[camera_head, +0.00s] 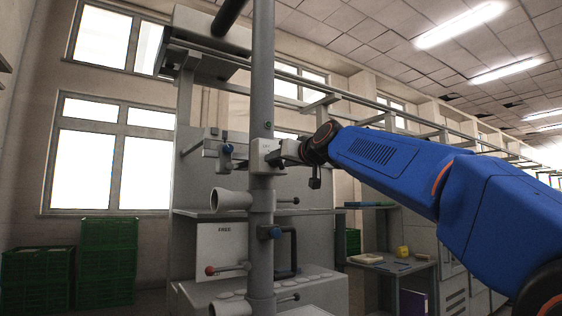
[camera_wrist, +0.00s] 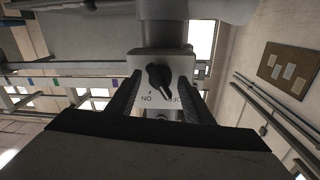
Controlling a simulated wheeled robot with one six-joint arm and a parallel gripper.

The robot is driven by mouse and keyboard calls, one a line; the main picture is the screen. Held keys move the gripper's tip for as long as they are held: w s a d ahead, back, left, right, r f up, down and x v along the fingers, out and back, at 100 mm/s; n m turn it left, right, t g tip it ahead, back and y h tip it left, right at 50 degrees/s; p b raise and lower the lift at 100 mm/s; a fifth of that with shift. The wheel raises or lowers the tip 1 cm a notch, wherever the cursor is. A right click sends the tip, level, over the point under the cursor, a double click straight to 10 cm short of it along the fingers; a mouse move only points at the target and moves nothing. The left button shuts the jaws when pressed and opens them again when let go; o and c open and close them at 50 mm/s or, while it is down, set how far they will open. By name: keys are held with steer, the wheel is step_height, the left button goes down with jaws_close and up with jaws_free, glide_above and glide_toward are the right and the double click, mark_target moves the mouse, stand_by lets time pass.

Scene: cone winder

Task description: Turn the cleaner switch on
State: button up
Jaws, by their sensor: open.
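The cleaner switch is a black knob (camera_wrist: 159,77) on a pale switch box (camera_wrist: 137,67). The box (camera_head: 262,147) is fixed to the grey vertical post in the head view. ON and OFF lettering shows upside down below the knob in the wrist view. The knob is tilted, its lower end toward the lettering; I cannot tell for sure which word it points at. My gripper (camera_head: 281,153) is open in front of the box. Its two fingers stand left and right of the knob in the wrist view, with gaps. Contact is not visible. In the head view my gripper hides the knob.
A red-ball lever (camera_head: 210,270) and a grey cone (camera_head: 228,199) stick out at left. Green crates (camera_head: 108,250) stand at far left, a side table (camera_head: 392,264) at right.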

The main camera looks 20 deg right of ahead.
steer(key=c, duration=1)
steer(key=shift+c, duration=0.2)
steer(key=m, duration=1.1)
steer(key=shift+m+g, duration=0.3)
steer(key=o, duration=1)
steer(key=shift+o, duration=0.2)
